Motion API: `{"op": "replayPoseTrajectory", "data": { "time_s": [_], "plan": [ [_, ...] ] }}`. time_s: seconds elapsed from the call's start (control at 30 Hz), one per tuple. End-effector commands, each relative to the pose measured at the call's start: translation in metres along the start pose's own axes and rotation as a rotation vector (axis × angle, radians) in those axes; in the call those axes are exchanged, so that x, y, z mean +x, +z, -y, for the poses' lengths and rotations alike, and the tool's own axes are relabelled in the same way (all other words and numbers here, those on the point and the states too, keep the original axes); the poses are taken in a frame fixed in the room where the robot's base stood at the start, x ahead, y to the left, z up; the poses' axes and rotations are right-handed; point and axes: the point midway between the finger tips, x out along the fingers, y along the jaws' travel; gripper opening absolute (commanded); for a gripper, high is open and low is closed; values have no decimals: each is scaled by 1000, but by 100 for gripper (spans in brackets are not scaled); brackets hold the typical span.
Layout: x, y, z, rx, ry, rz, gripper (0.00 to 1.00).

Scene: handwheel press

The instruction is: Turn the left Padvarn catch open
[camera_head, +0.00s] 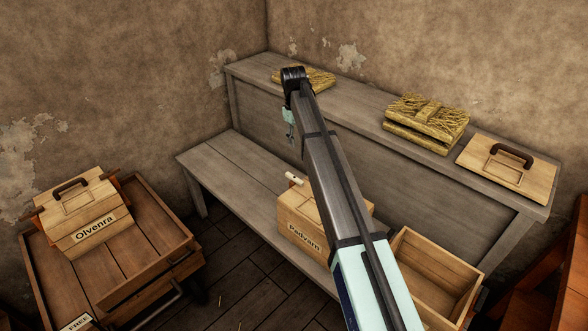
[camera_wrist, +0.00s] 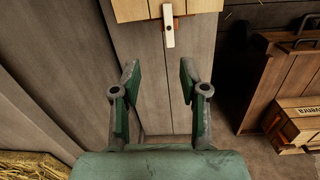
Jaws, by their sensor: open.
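The wooden Padvarn box (camera_head: 298,226) stands on the low bench, its right part hidden behind my arm. A pale catch lever (camera_head: 293,179) shows at its top left edge. In the wrist view the box (camera_wrist: 205,7) is cut off by the top edge. The white catch (camera_wrist: 169,26) hangs down from it in line with the gap between my fingers, beyond the tips. My gripper (camera_head: 290,135) is open and empty, above and behind the catch in the head view. Its two fingers (camera_wrist: 158,75) touch nothing. No right-hand catch can be made out.
An open wooden crate (camera_head: 440,275) stands right of the box. The higher shelf holds straw bundles (camera_head: 425,117) and a handled lid (camera_head: 508,165). A brown cart (camera_head: 110,265) with the Olvenra box (camera_head: 85,215) stands left. The bench's left end (camera_head: 215,160) is clear.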

Motion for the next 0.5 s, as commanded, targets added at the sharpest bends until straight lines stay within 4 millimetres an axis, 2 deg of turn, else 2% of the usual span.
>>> {"op": "replayPoseTrajectory", "data": {
  "time_s": [0.1, 0.27, 0.5],
  "plan": [
    [0, -8, 11, -67, -48, -43, 44],
    [8, -8, 11, -91, -44, -42, 44],
    [44, -8, 12, -88, -43, -41, 44]
  ]
}}
